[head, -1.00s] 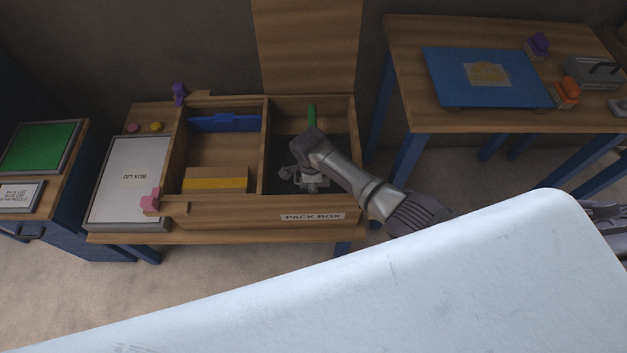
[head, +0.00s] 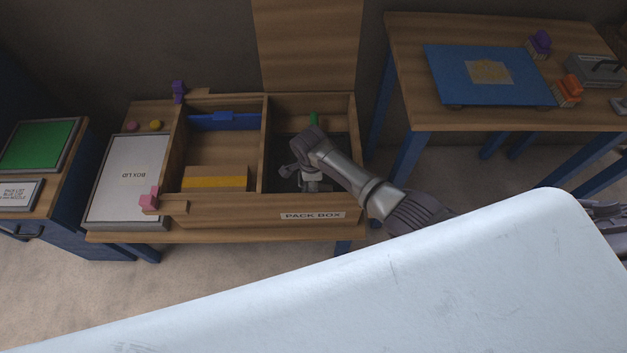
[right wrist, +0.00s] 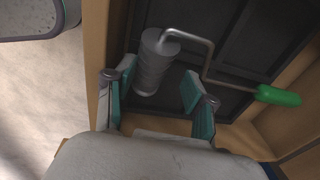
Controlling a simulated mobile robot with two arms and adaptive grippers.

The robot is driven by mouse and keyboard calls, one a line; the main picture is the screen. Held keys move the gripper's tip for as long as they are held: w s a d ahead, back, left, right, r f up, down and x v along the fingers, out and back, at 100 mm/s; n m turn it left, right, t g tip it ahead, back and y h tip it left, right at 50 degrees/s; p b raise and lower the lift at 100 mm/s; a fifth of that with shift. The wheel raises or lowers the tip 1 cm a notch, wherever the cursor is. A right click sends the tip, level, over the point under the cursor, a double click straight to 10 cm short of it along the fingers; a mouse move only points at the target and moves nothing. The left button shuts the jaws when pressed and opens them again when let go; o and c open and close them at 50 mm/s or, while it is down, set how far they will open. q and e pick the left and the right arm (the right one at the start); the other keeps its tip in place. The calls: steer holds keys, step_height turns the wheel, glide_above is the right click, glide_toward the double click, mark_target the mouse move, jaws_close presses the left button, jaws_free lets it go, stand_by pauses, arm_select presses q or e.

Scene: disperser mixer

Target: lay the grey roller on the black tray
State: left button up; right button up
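The roller has a grey ribbed cylinder (right wrist: 157,62), a bent metal rod and a green handle (right wrist: 278,96); the handle also shows in the head view (head: 314,119). It is over the black tray (right wrist: 235,45) in the right compartment of the pack box; whether all of it touches the tray I cannot tell. My right gripper (right wrist: 154,92) is open, its teal-padded fingers apart on either side of the cylinder's near end, with gaps to it. In the head view the right gripper (head: 305,178) is inside that compartment and hides the cylinder.
The wooden pack box (head: 230,208) has walls and a divider around the compartments. Its left compartment holds a yellow-banded block (head: 215,180) and a blue part (head: 224,121). A table with a blue board (head: 487,75) stands at right.

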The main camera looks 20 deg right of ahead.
steer(key=shift+s+a+f, duration=0.15)
steer(key=shift+s+f, duration=0.15)
steer(key=shift+s, duration=0.2)
step_height(320, 180, up, 12)
steer(key=r, duration=0.1)
steer(key=s+f+n+t+y, duration=0.1)
steer(key=s+n, duration=1)
steer(key=s, duration=0.1)
steer(key=s+d+r+n+t, duration=0.1)
steer(key=s+d+r+n, duration=0.2)
steer(key=s+n, duration=0.3)
steer(key=s+d+r+n+t, duration=0.1)
steer(key=s+d+r+n, duration=0.25)
steer(key=s+n, duration=0.3)
step_height(320, 180, down, 27)
steer(key=s+g, duration=0.2)
steer(key=s+d+f+g, duration=0.1)
steer(key=s+d+f, duration=0.1)
steer(key=s+f, duration=1.3)
steer(key=shift+s+d, duration=0.15)
steer(key=shift+s, duration=0.55)
